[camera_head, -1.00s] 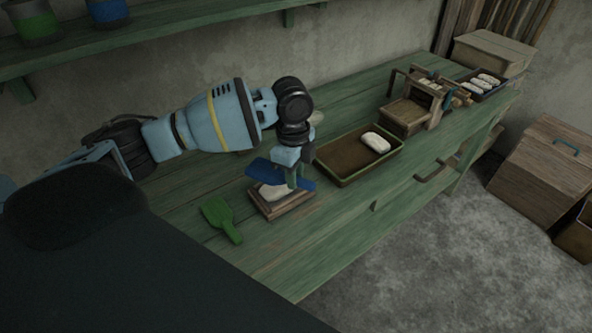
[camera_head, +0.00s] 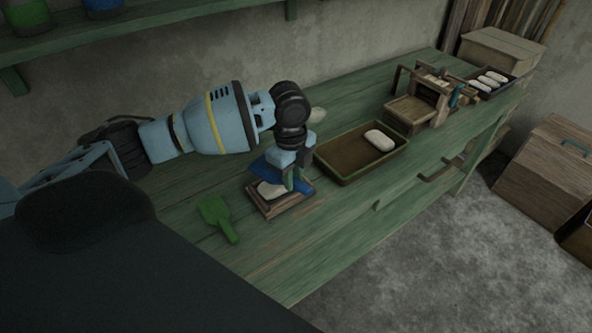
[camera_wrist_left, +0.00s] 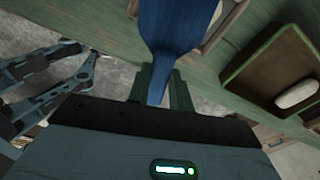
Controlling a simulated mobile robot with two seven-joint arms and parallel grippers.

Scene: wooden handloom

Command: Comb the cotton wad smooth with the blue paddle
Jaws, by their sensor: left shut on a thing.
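My left gripper (camera_head: 293,180) is shut on the blue paddle (camera_head: 264,169), pointing down over a small wooden board (camera_head: 287,207). The paddle lies across the board's far part. The pale cotton wad (camera_head: 269,189) sits on the board, partly hidden by the paddle and my fingers. I cannot tell whether the paddle touches the wad.
A green paddle (camera_head: 216,214) lies left of the board. To the right stands a green-rimmed tray (camera_head: 346,180) with a white wad (camera_head: 379,140). Farther back are a wooden hand-cranked device (camera_head: 420,105) and a dark tray of several white rolls (camera_head: 491,80).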

